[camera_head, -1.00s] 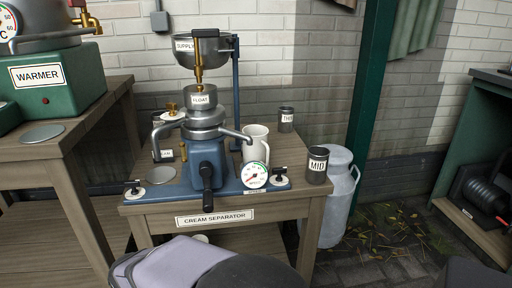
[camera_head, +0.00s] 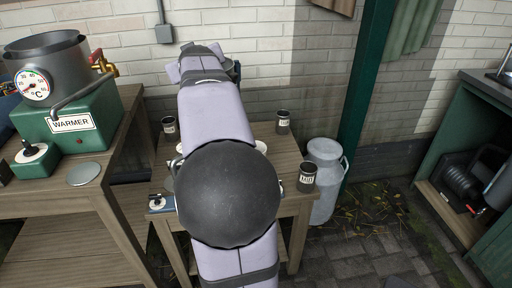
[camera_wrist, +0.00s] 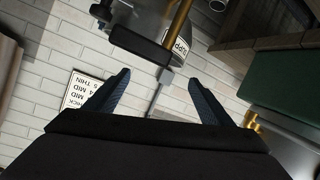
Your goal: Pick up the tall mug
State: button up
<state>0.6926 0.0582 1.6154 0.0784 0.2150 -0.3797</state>
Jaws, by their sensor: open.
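The tall mug is probably the white mug; only a sliver of a white rim (camera_head: 261,147) shows beside my arm in the head view, and the rest is hidden. My gripper (camera_wrist: 159,76) shows in the wrist view with its two dark blue fingers spread apart and nothing between them. The wrist view does not show the mug. It shows the SUPPLY bowl (camera_wrist: 178,50) of the cream separator beyond the fingers, and the brick wall.
The separator on its wooden table (camera_head: 290,158) is mostly behind my arm. Dark labelled cups stand at the back left (camera_head: 170,129), back right (camera_head: 283,122) and front right (camera_head: 307,177). A green warmer (camera_head: 75,125) is left, a milk can (camera_head: 324,180) right.

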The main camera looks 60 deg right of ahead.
jog(key=s+d+r+m+g+h+p, duration=0.15)
jog(key=s+d+m+p, duration=0.35)
jog(key=d, duration=0.5)
jog(key=s+d+r+m+g+h+p, duration=0.1)
jog(key=s+d+r+m+g+p, duration=0.4)
jog(key=d, duration=0.6)
notch_tip(320, 180, down, 21)
jog(key=s+a+n+y, duration=0.2)
jog(key=a+y, duration=0.1)
jog(key=y, duration=0.1)
jog(key=s+a+f+n+g+y+b, duration=0.1)
jog(key=a+f+y, duration=0.1)
jog(key=a+f, duration=0.4)
jog(key=s+a+f+n+g+y, duration=0.1)
jog(key=s+a+f+n+y, duration=0.15)
jog(key=f, duration=0.55)
jog(key=shift+m+t, duration=0.25)
jog(key=shift+m, duration=0.1)
jog(key=shift+w+r+p+x, duration=0.15)
jog(key=shift+w+x, duration=0.1)
jog(key=shift+x, duration=0.95)
jog(key=shift+w+p+x, duration=0.1)
jog(key=shift+w+x, duration=0.15)
jog(key=shift+x, duration=0.9)
jog(key=shift+w+r+p+x, duration=0.15)
jog(key=shift+w+x, duration=0.15)
jog(key=shift+x, duration=0.9)
jog(key=shift+d, duration=0.1)
